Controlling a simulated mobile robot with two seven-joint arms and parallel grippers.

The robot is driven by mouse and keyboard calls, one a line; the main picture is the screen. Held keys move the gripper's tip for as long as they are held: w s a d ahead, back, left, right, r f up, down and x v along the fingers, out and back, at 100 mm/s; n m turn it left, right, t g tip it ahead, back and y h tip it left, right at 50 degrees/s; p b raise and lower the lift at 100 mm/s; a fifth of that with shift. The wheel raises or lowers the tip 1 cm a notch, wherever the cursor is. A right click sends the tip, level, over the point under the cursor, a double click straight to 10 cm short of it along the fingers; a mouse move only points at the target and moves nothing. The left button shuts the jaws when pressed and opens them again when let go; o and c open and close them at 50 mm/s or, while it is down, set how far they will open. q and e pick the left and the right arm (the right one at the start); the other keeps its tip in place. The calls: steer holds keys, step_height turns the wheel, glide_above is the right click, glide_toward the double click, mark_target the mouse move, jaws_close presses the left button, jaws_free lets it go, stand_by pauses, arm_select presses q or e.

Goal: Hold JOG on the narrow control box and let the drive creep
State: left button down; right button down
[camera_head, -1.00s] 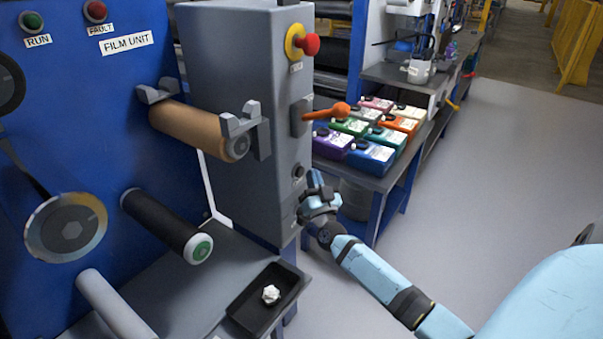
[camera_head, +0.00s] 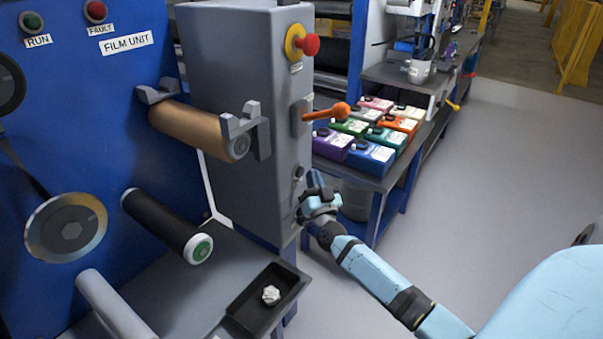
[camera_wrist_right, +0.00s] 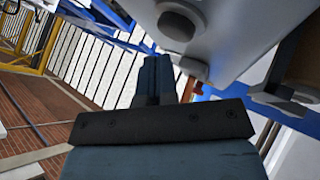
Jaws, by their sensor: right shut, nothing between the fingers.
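The narrow control box (camera_head: 235,85) is a tall grey cabinet beside the blue film unit. Its narrow face has a red mushroom button (camera_head: 310,45) on a yellow collar, an orange lever (camera_head: 326,112) and a dark round button (camera_head: 298,172) low down; its label is too small to read. My right gripper (camera_head: 314,180) is shut and empty, just right of that low button. In the right wrist view my shut fingers (camera_wrist_right: 153,78) point towards a grey panel, with a round dark knob (camera_wrist_right: 193,68) close to their tips. I cannot tell whether they touch. My left gripper is out of view.
A brown roller (camera_head: 198,130) and a black roller (camera_head: 160,222) stick out from the blue film unit (camera_head: 100,100). A black tray (camera_head: 240,318) with a white piece lies below. A bench (camera_head: 385,180) with coloured boxes stands behind my right gripper. The floor to the right is clear.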

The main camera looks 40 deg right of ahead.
stand_by(0.8)
steer(key=shift+w+a, duration=0.15)
steer(key=shift+w, duration=0.25)
steer(key=shift+w+a, duration=0.15)
steer(key=shift+w, duration=0.3)
stand_by(2.6)
steer(key=shift+s+p, duration=0.1)
steer(key=shift+p, duration=0.2)
stand_by(0.5)
steer(key=shift+s+d+p, duration=0.25)
steer(key=shift+s+p, duration=0.15)
steer(key=shift+s, duration=0.35)
steer(key=s, duration=0.1)
steer(key=s+d+p, duration=0.1)
steer(key=s, duration=0.1)
steer(key=s+p, duration=0.1)
steer(key=s, duration=0.1)
steer(key=shift+d, duration=0.25)
